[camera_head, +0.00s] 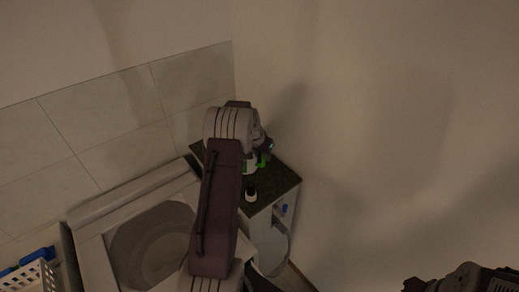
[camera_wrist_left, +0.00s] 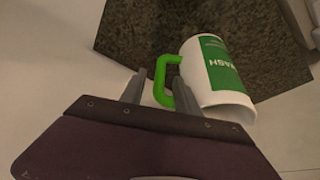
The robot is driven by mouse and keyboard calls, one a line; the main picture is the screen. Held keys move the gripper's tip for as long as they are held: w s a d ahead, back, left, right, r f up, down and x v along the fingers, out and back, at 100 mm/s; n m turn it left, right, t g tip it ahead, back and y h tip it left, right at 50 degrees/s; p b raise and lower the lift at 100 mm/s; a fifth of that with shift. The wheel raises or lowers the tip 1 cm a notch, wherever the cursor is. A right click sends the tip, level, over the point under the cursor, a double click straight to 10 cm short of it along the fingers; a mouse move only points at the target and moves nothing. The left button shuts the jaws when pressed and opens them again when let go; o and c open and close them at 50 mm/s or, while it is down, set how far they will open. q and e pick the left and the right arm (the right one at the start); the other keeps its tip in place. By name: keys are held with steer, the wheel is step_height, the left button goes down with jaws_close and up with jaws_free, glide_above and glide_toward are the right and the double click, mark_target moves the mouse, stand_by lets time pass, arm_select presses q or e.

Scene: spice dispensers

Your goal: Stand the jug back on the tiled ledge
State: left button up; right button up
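The jug (camera_wrist_left: 212,72) is white with a green label and a green handle (camera_wrist_left: 162,72). In the left wrist view it is beside a dark speckled top; its exact pose is unclear. In the head view the jug (camera_head: 250,168) shows small, partly hidden by my left arm. My left gripper (camera_wrist_left: 158,92) has its two fingers apart on either side of the handle, with a gap visible. In the head view the left gripper (camera_head: 264,148) is over the dark top. A pale ledge (camera_head: 130,191) runs below the wall tiles. Part of my right arm (camera_head: 465,278) shows; its fingertips are unclear.
The dark countertop (camera_head: 278,183) sits in the corner on a white cabinet. A dark bottle with a white base (camera_head: 250,193) stands near its front edge. A basin (camera_head: 150,245) lies left of it, with a white basket (camera_head: 35,277) further left. A plain wall is at the right.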

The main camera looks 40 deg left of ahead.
arm_select(q)
steer(key=b+v, duration=0.1)
steer(key=v, duration=0.7)
steer(key=shift+s+r, duration=0.2)
steer(key=shift+r, duration=0.15)
